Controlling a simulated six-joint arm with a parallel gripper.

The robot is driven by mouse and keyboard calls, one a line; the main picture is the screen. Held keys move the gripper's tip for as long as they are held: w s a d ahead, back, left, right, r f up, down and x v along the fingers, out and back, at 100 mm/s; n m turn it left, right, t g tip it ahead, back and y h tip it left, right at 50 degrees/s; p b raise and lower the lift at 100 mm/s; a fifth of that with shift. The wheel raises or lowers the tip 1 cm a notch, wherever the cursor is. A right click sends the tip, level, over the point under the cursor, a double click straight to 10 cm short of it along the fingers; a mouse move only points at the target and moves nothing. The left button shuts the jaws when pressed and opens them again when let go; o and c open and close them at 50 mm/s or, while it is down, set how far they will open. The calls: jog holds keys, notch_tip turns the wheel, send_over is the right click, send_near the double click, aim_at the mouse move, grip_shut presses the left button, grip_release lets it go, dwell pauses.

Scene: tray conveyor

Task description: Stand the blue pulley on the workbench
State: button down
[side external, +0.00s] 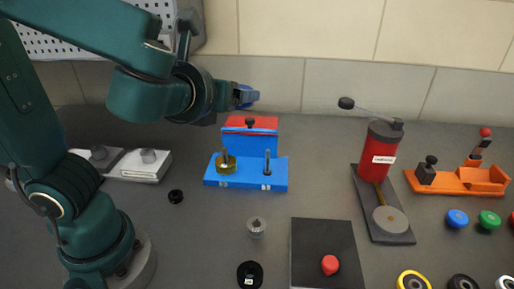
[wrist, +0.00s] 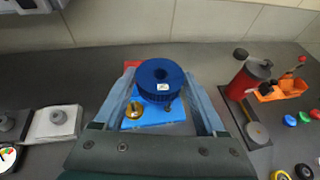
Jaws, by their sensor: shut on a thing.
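The blue pulley (wrist: 160,82) is a thick round disc with a dark centre hole and a small white label. My gripper (side external: 238,97) is shut on it, with one finger on each side in the wrist view. In the side external view the pulley (side external: 248,96) shows only as a small blue part at the fingertips, high above the grey workbench (side external: 322,190). The pulley's underside is hidden.
Below and behind the gripper stands a blue fixture (side external: 230,181) with a red-topped back plate, a brass part and a post. A red cylinder press (side external: 378,155), an orange fixture (side external: 450,182), a black plate (side external: 310,240) and several small wheels occupy the right side.

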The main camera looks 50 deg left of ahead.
jog(key=s+d+f+n+g+h, duration=0.3)
jog(key=s+f+n+g+h, duration=0.35)
jog(key=n+g, duration=0.8)
jog(key=s+d+f+n+g+h, duration=0.3)
jog(key=s+f+n+g+h, duration=0.55)
jog(key=n, duration=1.05)
jog(key=n+t+h, duration=0.6)
jog(key=n+t, duration=0.8)
jog(key=n, duration=0.3)
send_over(218, 221)
jog(key=shift+m, duration=0.35)
jog(key=shift+f, duration=3.95)
